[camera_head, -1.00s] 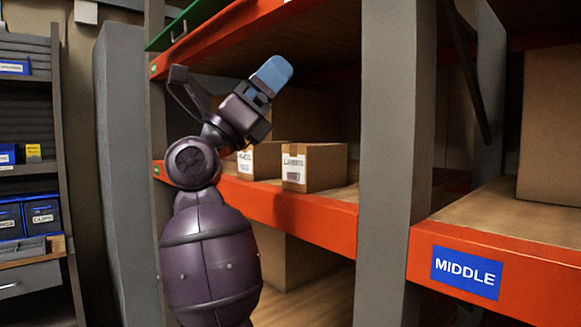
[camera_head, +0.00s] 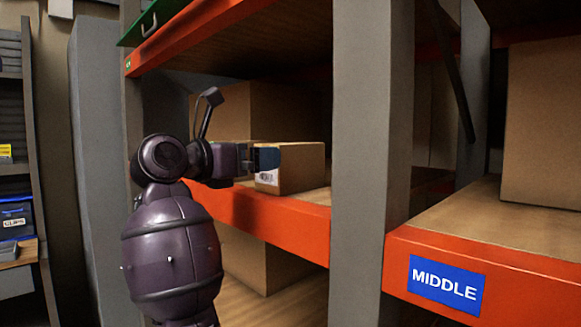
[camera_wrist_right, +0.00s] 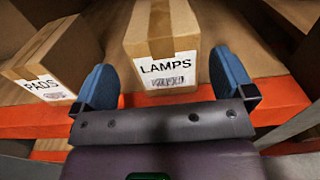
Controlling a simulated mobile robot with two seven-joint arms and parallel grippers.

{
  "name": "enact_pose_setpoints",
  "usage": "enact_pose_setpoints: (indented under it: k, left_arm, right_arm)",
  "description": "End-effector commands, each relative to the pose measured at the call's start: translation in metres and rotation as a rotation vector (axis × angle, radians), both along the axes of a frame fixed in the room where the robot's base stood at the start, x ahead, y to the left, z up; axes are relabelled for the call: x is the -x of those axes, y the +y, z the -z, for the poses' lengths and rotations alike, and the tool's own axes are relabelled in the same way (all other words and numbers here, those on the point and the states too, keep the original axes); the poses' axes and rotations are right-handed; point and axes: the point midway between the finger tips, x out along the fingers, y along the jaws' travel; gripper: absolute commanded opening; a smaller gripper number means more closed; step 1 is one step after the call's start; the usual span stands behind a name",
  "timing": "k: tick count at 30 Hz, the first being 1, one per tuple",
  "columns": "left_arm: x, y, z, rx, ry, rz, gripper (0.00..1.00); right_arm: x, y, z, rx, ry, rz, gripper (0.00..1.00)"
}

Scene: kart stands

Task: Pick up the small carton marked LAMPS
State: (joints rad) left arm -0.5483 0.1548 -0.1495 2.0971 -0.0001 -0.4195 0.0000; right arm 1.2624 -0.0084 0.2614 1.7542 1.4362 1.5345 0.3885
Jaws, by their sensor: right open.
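The small carton marked LAMPS (camera_wrist_right: 162,35) is brown with a tape strip and a white label. It sits upright on the orange-edged shelf, and the head view shows it (camera_head: 298,168) partly hidden behind my gripper. My right gripper (camera_wrist_right: 165,78) is open, with its two blue fingers on either side of the carton's front face in the wrist view. In the head view this gripper (camera_head: 265,158) points right at the carton's labelled end. I cannot tell whether the fingers touch it. My left gripper is out of view.
A carton marked PADS (camera_wrist_right: 52,62) stands close left of the LAMPS carton in the wrist view. An orange shelf beam (camera_head: 265,212) runs below, and a grey post (camera_head: 358,130) stands right. A larger box (camera_head: 250,108) is behind.

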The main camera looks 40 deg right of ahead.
Motion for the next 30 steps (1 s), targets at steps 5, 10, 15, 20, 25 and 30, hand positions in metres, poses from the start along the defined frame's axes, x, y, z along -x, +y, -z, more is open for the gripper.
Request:
enact_pose_setpoints:
  k: [5, 10, 15, 20, 25, 30]
  left_arm:
    - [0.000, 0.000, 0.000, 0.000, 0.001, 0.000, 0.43]
    - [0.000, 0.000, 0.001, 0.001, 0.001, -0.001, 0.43]
    - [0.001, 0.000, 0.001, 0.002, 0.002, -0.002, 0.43]
    - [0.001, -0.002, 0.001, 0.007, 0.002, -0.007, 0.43]
    - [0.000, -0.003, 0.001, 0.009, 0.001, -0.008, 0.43]
    - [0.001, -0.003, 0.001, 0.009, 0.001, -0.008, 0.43]
  right_arm:
    - [-0.001, -0.015, 0.000, 0.000, 0.000, 0.001, 1.00]
    - [0.000, -0.027, 0.000, 0.002, 0.001, 0.003, 1.00]
    - [0.001, -0.051, 0.001, 0.003, 0.001, 0.004, 1.00]
    - [-0.001, -0.066, 0.001, 0.002, 0.002, 0.002, 1.00]
    - [-0.002, -0.069, 0.001, 0.002, 0.002, 0.000, 1.00]
    - [-0.002, -0.069, 0.001, 0.001, 0.002, 0.000, 0.92]
